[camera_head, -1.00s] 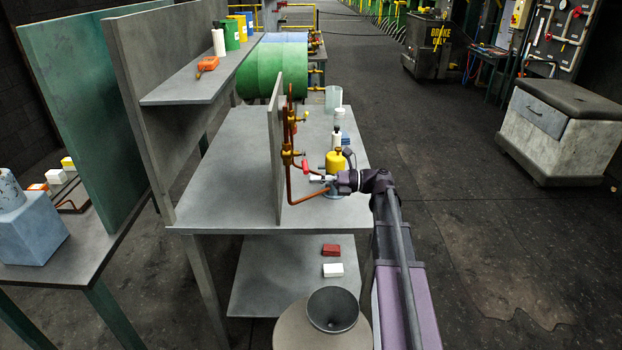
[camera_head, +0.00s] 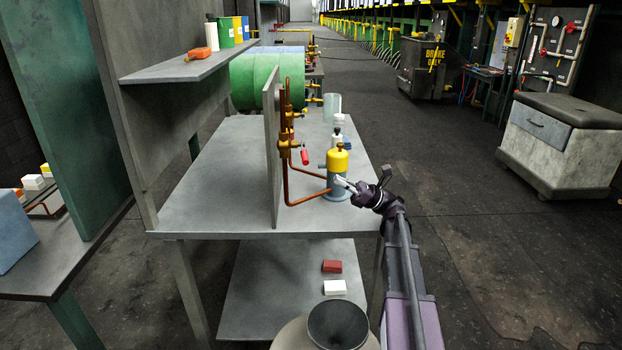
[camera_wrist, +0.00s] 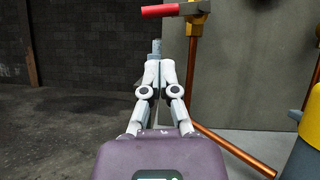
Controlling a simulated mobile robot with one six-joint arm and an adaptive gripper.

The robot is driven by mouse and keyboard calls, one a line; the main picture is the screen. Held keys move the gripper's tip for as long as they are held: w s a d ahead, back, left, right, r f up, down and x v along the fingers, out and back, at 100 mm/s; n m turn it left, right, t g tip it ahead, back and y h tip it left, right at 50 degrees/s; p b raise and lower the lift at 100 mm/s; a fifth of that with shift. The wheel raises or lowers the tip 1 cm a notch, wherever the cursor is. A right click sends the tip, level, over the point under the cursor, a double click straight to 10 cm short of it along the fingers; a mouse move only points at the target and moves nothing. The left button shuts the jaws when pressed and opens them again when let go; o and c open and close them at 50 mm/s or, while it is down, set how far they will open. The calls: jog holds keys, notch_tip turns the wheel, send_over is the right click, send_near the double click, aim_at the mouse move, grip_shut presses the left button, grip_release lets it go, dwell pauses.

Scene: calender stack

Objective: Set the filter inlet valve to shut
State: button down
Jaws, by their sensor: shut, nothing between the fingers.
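A red-handled valve (camera_head: 304,157) sits on the copper pipework beside the upright grey panel, on a brass body (camera_head: 285,149). In the wrist view its red handle (camera_wrist: 165,10) points left from the brass body, roughly level in that picture. No label is readable, so I cannot tell its setting from markings. A filter with a yellow top (camera_head: 338,161) and blue-grey body stands right of the pipes. My gripper (camera_head: 340,181) is at the filter's front right, apart from the handle. In the wrist view my gripper (camera_wrist: 156,58) is shut and empty, below the handle.
The grey panel (camera_head: 271,150) stands left of the pipes. A second brass valve (camera_head: 289,116) sits higher on the pipework. Small bottles and a clear beaker (camera_head: 331,106) are behind the filter. The bench top (camera_head: 205,195) left of the panel is clear.

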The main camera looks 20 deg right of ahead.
aim_at(305, 153)
jog(key=shift+d+f+n, duration=0.2)
jog(key=shift+d+n, duration=0.1)
jog(key=shift+n, duration=0.2)
jog(key=shift+a+r, duration=0.15)
jog(key=p+x, duration=0.5)
jog(key=x, duration=0.4)
jog(key=shift+a+r, duration=0.25)
jog(key=shift+r, duration=0.05)
jog(key=shift+w, duration=0.1)
jog(key=shift+r, duration=0.1)
jog(key=m+t+p, duration=0.1)
jog(key=r+m+t+p, duration=0.1)
jog(key=m, duration=0.1)
jog(key=shift+a+r+m+t, duration=0.15)
jog(key=shift+r+m+t, duration=0.05)
jog(key=shift+m+t, duration=0.1)
